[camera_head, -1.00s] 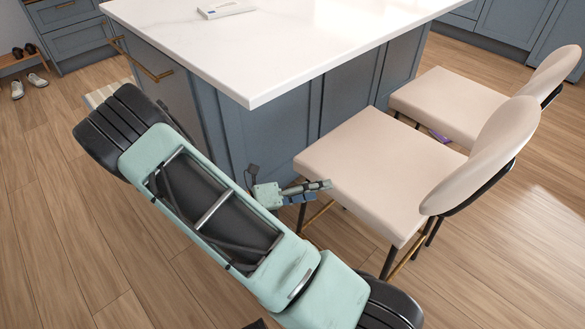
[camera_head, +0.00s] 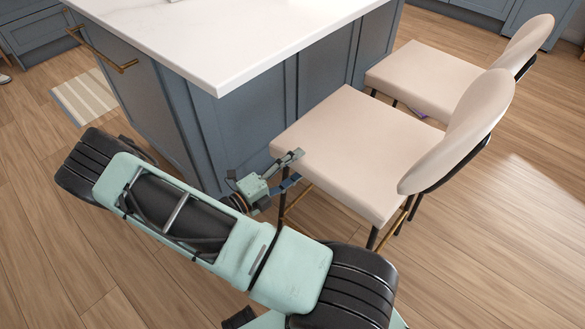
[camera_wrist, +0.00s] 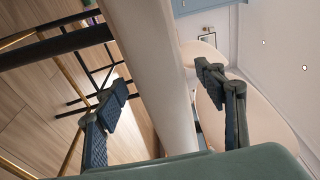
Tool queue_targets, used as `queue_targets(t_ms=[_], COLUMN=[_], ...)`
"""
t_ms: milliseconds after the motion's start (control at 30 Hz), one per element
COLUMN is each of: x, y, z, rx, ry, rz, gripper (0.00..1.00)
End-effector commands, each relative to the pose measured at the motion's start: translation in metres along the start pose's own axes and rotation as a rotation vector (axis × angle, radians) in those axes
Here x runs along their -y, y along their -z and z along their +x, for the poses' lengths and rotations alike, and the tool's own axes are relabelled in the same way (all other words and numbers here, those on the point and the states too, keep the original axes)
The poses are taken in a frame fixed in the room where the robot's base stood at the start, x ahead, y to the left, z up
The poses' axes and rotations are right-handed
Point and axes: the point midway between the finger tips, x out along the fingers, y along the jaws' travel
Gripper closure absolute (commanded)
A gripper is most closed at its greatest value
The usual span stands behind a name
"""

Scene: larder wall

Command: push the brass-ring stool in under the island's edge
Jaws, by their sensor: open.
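The near stool (camera_head: 355,150) has a cream padded seat, a rounded back, dark legs and a brass foot bar (camera_head: 298,200). It stands at the right side of the island (camera_head: 240,125), with its back facing away. My gripper (camera_head: 291,170) is open at the seat's near left edge, one finger above seat level and one below. In the wrist view, the stool's seat edge (camera_wrist: 155,70) runs between the two spread fingers of my gripper (camera_wrist: 160,85). I cannot tell whether either finger touches it. Dark legs and brass bars show on the left there.
A second cream stool (camera_head: 425,80) stands behind the near one along the island. The white countertop (camera_head: 225,40) overhangs the cabinets. A striped mat (camera_head: 88,97) lies at the left. The wood floor right of the stools is open.

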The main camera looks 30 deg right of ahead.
Motion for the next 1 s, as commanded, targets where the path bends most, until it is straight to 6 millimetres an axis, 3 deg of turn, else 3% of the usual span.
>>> queue_targets(t_ms=[300,500,700,1000], x=[-0.002,-0.001,-0.001,0.000], y=[0.002,0.001,0.001,0.001], z=[0.057,0.085,0.097,0.098], rx=[-0.004,-0.002,-0.002,-0.001], ry=[0.002,0.001,0.000,0.000], rz=[-0.001,0.001,0.000,0.000], gripper=[0.36,0.36,0.36,0.37])
